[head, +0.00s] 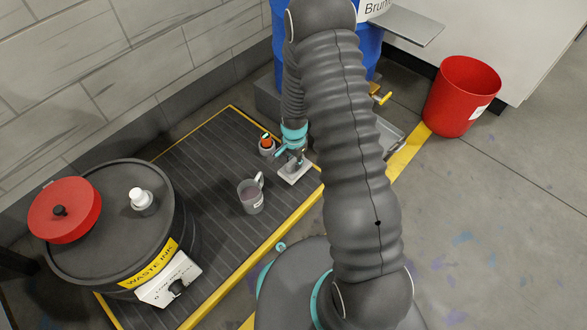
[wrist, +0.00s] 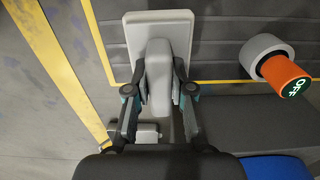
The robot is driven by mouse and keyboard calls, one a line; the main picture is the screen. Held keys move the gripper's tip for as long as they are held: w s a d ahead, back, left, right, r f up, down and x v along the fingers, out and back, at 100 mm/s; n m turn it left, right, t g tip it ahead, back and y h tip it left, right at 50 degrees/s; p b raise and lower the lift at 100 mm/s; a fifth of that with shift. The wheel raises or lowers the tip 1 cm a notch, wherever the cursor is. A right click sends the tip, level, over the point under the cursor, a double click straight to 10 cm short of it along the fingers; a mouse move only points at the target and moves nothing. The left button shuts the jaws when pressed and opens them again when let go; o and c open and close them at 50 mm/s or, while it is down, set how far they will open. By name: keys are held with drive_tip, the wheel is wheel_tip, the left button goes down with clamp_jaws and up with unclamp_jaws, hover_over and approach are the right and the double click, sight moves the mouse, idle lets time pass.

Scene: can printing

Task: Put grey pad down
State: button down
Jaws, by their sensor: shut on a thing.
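The grey pad (head: 295,173) is a light grey plate with a raised block as its grip. It lies level at or just above the dark ribbed mat (head: 215,165), near the mat's yellow edge; I cannot tell whether it touches. In the wrist view the pad (wrist: 180,30) is at upper middle, with its grip between the two fingers. My gripper (wrist: 159,90) is shut on that grip. In the head view my gripper (head: 297,155) is above the pad and partly hides it.
A grey cylinder with an orange top marked OFF (wrist: 286,75) stands close by. A grey mug (head: 250,196) is left of the pad. A black waste ink drum (head: 112,215) stands at left, a blue barrel (head: 369,45) behind my arm, and a red bin (head: 461,95) at right.

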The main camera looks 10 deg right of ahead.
drive_tip(key=shift+f+b, duration=0.35)
drive_tip(key=shift+f, duration=1.65)
drive_tip(key=c, duration=1)
unclamp_jaws()
drive_tip(key=shift+f, duration=0.1)
